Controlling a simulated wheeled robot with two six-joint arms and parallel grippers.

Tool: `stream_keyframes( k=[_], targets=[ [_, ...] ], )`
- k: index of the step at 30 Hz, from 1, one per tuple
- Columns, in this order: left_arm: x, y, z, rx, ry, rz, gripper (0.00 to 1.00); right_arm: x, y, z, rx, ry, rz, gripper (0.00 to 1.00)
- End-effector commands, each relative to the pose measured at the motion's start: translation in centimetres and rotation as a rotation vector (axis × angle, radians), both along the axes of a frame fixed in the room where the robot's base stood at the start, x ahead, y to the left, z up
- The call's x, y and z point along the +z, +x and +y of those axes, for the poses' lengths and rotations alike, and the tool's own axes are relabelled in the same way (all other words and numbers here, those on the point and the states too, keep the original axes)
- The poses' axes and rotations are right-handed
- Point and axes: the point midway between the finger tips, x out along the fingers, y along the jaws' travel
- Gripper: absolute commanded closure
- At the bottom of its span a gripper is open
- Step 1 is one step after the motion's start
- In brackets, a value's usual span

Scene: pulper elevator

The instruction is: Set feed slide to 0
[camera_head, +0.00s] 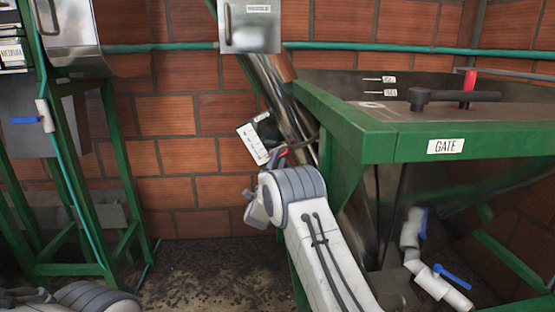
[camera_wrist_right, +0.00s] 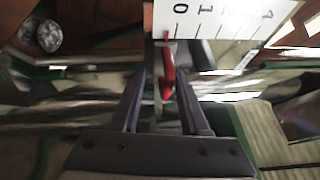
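The feed slide's white scale plate (camera_head: 253,143) hangs tilted beside the sloping metal chute in the head view. In the right wrist view the scale plate (camera_wrist_right: 220,16) shows a 0 near its left end. The red slide handle (camera_wrist_right: 168,78) lies just below the plate, close to the 0 end; a bit of the red handle (camera_head: 281,152) also shows in the head view. My right gripper (camera_wrist_right: 163,85) has its fingers apart on both sides of the red handle, with gaps visible. Its fingers are mostly hidden behind my wrist in the head view. My left gripper is out of view.
A green-framed hopper labelled GATE (camera_head: 445,146) stands close on the right, with a black lever (camera_head: 455,97) on top. White pipes with blue valve handles (camera_head: 452,275) are below it. A green stand (camera_head: 125,170) is at left, before a brick wall.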

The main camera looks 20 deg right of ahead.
Motion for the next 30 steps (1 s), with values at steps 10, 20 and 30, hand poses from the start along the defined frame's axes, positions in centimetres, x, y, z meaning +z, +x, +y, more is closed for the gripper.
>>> stream_keyframes(
  k=[10,20,30],
  targets=[
    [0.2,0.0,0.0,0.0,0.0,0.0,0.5,0.0,-0.6,0.8,0.004,-0.001,-0.004,0.55],
    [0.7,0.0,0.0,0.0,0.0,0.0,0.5,-2.1,-5.3,4.3,0.005,-0.002,-0.001,0.55],
    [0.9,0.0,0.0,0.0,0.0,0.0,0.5,-3.3,-7.8,6.0,0.001,-0.002,-0.004,0.55]
  ],
)
